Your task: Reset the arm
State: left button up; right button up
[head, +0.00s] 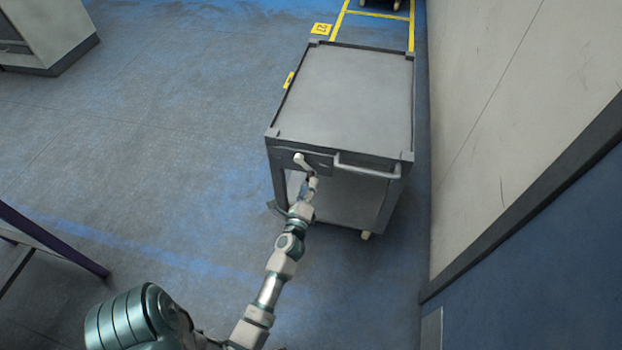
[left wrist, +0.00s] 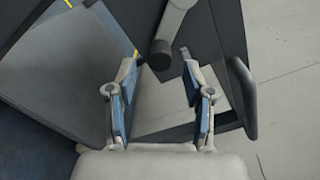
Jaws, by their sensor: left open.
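My left arm reaches up from the bottom of the head view to the front of a grey cart. Its gripper (head: 309,184) is small there, just below a pale handle-shaped object (head: 302,161) at the cart's front edge. In the left wrist view my left gripper (left wrist: 159,58) is open, fingers spread, with nothing clamped. A grey rod-like piece with a dark round end (left wrist: 161,54) comes down from the top between the fingertips, with gaps visible on both sides. I cannot tell its depth from the fingers. My right gripper is not in view.
The cart (head: 350,95) has a bare flat top, a front handle bar (head: 367,172) and a lower shelf (head: 345,205). A pale wall (head: 490,120) stands close on its right. A cabinet (head: 50,30) is at upper left. The floor (head: 150,150) left of the cart is clear.

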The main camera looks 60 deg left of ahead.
pick_arm(q)
jog(key=shift+v, duration=1.5)
